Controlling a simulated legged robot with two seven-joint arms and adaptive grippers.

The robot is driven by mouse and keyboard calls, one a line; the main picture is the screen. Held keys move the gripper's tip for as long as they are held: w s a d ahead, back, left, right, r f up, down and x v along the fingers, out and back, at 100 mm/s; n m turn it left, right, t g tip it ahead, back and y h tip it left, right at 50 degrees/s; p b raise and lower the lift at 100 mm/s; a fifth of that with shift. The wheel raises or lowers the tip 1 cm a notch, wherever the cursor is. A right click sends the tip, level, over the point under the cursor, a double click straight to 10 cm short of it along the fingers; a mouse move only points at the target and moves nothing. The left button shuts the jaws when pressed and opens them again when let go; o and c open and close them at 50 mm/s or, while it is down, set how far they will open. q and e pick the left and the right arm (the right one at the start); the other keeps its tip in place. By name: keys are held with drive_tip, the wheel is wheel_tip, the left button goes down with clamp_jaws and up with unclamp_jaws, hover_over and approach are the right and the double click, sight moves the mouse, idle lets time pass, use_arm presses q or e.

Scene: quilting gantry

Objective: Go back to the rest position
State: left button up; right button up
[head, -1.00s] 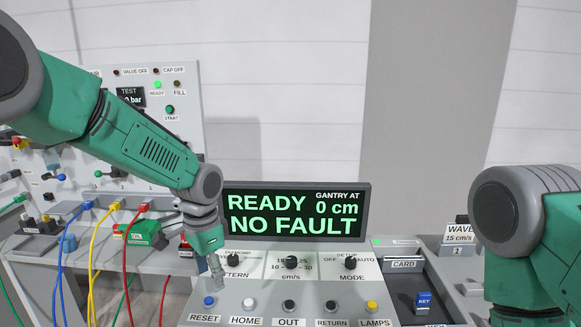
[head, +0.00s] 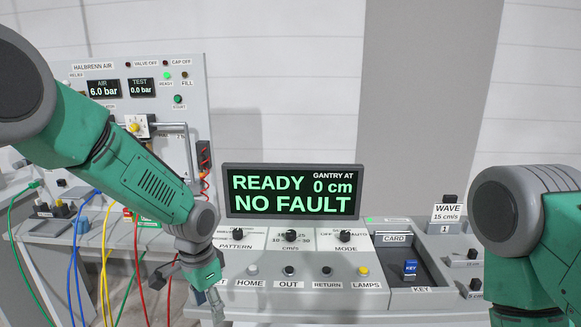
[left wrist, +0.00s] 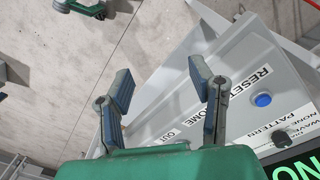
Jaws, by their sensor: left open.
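My left gripper (head: 216,304) hangs at the front left of the control panel (head: 375,303) in the head view, over the spot where the RESET label is partly covered. In the left wrist view its two fingers (left wrist: 163,97) are apart with nothing between them. The blue RESET button (left wrist: 263,99) shows to the right of the fingers there, apart from them. My right arm (head: 530,230) is at the right edge of the head view; its gripper is out of the picture.
The display (head: 292,192) reads READY, NO FAULT, gantry at 0 cm. An air panel (head: 140,95) stands at the back left. Blue, yellow, red and green hoses (head: 105,265) hang at the left.

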use_arm(q)
drive_tip(key=s+a+f+n+b, duration=0.2)
drive_tip(key=s+f+b, duration=0.2)
drive_tip(key=s+f, duration=0.65)
drive_tip(key=s+a+f+n+b, duration=0.25)
drive_tip(key=s+f, duration=0.45)
drive_tip(key=f, duration=0.6)
drive_tip(key=s+a+f+n+b, duration=0.1)
drive_tip(key=s+a+f+b, duration=0.2)
drive_tip(key=s, duration=0.5)
drive_tip(key=s+a+f+n+b, duration=0.2)
drive_tip(key=s+a+f+b, duration=0.1)
drive_tip(key=s, duration=0.5)
drive_tip(key=shift+s+a+f+t, duration=0.35)
drive_tip(key=shift+f+t, duration=0.05)
